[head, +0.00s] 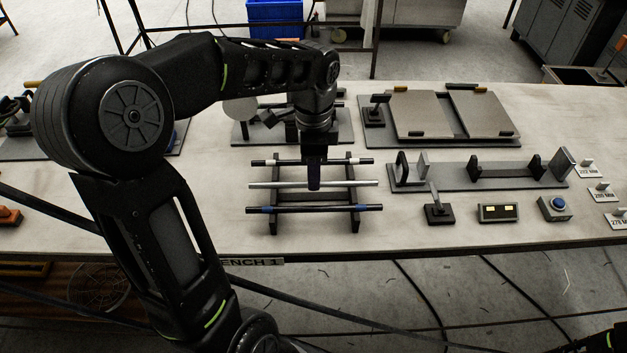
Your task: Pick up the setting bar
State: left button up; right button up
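Three bars lie across a dark two-rail rack (356,196) on the bench. The back bar (350,161) is dark with white bands, the middle bar (345,183) is plain silver, and the front bar (335,208) is dark with blue bands. No mark shows which one is the setting bar. My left gripper (314,186) points straight down over the middle of the rack, its tip at the silver bar in the picture. It hides part of the back and middle bars. I cannot tell whether its fingers are open or touch a bar. My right gripper is out of view.
A plate fixture (440,115) is behind. The bench front (420,242) is clear.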

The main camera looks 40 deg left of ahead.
pick_arm(q)
notch_tip(320, 180, down, 2)
jog(key=shift+f, duration=0.1)
jog(key=shift+c, duration=0.5)
grip_shut()
dwell(0.5)
